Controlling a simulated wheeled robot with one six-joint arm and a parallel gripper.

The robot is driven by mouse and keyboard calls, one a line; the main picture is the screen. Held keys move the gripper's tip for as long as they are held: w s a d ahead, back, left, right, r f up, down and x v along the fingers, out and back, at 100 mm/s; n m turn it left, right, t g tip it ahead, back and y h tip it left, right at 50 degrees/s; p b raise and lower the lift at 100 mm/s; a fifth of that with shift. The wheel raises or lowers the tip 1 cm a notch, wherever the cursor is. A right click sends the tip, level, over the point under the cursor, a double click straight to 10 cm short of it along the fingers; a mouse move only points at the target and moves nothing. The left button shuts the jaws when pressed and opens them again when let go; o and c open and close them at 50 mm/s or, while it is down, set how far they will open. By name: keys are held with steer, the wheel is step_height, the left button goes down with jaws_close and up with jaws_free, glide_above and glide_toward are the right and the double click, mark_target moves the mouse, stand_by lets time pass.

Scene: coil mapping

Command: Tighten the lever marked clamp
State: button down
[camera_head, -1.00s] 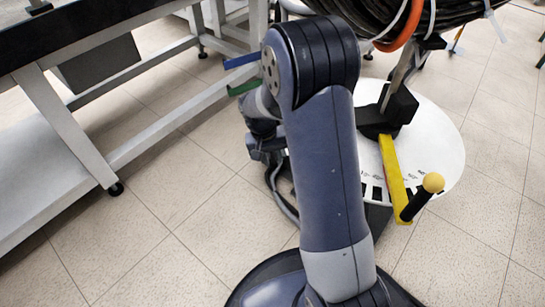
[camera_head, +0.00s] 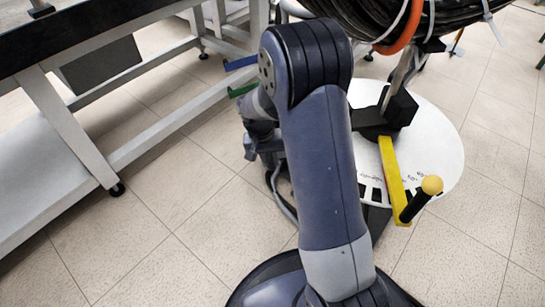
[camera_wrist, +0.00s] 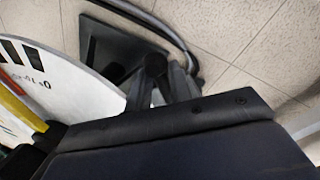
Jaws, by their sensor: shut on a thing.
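In the wrist view, my gripper (camera_wrist: 160,80) has its two dark fingers around a dark, round-ended piece (camera_wrist: 155,65), which looks like a lever end. It lies over a dark flat plate (camera_wrist: 108,50) beside the white disc. No clamp marking can be read on it. In the head view my arm hides most of this place; only part of my wrist shows left of the upper link. A yellow bar (camera_head: 393,175) with a black handle and a yellow knob (camera_head: 432,185) stands on the right, apart from my gripper.
The white disc (camera_head: 440,140) with printed scale marks lies under a large black cable coil (camera_head: 380,22). Blue (camera_head: 240,63) and green (camera_head: 243,89) bars stick out left of my arm. A metal-framed bench (camera_head: 70,130) stands at left. Tiled floor at front left is clear.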

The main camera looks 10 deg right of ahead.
steer(key=shift+w+a+m+g+y+p, duration=0.15)
steer(key=shift+w+a+m+p, duration=0.25)
steer(key=shift+m, duration=0.55)
steer(key=shift+w+a+m+g+y+p, duration=0.1)
steer(key=shift+w+a+m+g+p, duration=0.1)
steer(key=shift+a+m+p, duration=0.55)
steer(key=shift+w+a+m+g+y+p, duration=0.2)
steer(key=shift+m+p, duration=0.25)
steer(key=shift+m, duration=0.65)
steer(key=shift+w, duration=0.1)
steer(key=c, duration=1.4)
jaws_free()
steer(key=shift+a, duration=0.1)
steer(key=r+p, duration=0.1)
steer(key=r, duration=0.2)
steer(key=w+a+r+p, duration=0.1)
steer(key=r, duration=0.3)
steer(key=r+p, duration=0.2)
steer(key=r, duration=0.1)
steer(key=shift+w+a+r, duration=0.2)
steer(key=shift+a+r, duration=0.05)
steer(key=shift+r, duration=0.05)
